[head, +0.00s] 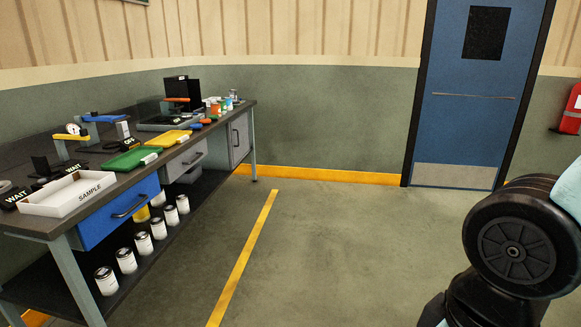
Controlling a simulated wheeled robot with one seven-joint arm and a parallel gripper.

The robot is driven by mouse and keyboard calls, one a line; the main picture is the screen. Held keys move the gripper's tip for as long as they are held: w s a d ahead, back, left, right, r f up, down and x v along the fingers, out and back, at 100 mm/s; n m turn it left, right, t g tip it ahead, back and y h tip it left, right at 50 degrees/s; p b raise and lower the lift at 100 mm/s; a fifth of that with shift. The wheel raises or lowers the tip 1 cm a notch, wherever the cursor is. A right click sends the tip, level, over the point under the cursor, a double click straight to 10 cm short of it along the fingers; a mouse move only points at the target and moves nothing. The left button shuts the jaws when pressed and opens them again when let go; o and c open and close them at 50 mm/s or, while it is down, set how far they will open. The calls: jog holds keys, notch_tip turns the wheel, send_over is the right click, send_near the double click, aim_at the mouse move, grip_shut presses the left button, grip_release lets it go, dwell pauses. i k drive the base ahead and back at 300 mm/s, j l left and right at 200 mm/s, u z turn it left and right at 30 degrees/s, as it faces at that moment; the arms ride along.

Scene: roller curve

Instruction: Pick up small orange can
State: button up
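Several small cans or jars stand in a cluster at the far end of the dark workbench (20,163) in the head view. One of them, a small orange-looking can (215,107), stands upright at the left of the cluster, near a white and a teal one. It is small in the picture, so its details are unclear. My gripper is out of view. Only part of my arm shows at the right edge, well away from the bench.
The bench holds a white SAMPLE tray (52,206), a green tray (120,161), a yellow tray (168,138) and a black box (182,87). White tins (126,261) stand on the lower shelf. The floor (330,240) is clear toward the blue door (466,110).

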aim_at(215, 109)
jog(key=i+u, duration=0.15)
jog(key=i, duration=0.5)
jog(key=i+l+u, duration=0.1)
jog(key=i, duration=0.55)
jog(key=i+l+u, duration=0.15)
jog(key=i, duration=0.5)
jog(key=i+j+u, duration=0.15)
jog(key=i+u, duration=0.2)
jog(key=i, duration=0.8)
jog(key=i+l+u, duration=0.15)
jog(key=i+u, duration=0.2)
jog(key=i, duration=0.75)
jog(key=i+j, duration=0.1)
jog(key=i, duration=0.35)
jog(key=i+z, duration=0.1)
jog(key=i, duration=0.35)
jog(key=i+j, duration=0.2)
jog(key=i, duration=0.25)
